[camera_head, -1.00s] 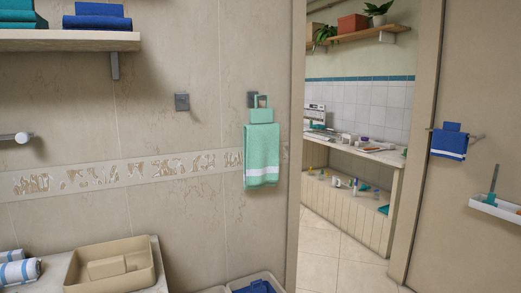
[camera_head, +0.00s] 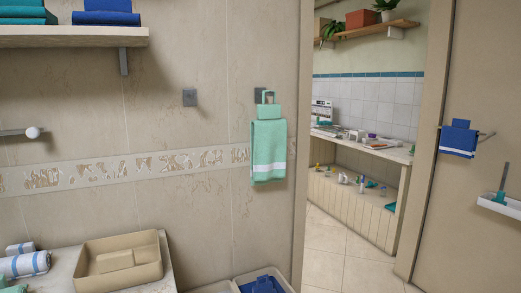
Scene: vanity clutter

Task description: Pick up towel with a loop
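A teal towel (camera_head: 269,145) with pale stripes near its lower end hangs on the tiled wall, left of the doorway. A teal loop (camera_head: 268,98) at its top sits at a grey square wall hook (camera_head: 260,96). A blue towel (camera_head: 458,140) with a white stripe hangs from a rod on the door at the right; a flat blue piece shows above it. Neither of my grippers is in view.
A beige basin (camera_head: 118,264) stands on a counter at lower left beside rolled towels (camera_head: 27,265). A bin with blue cloth (camera_head: 262,284) stands below the teal towel. A shelf (camera_head: 70,37) juts out at upper left. The doorway floor (camera_head: 326,236) is clear.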

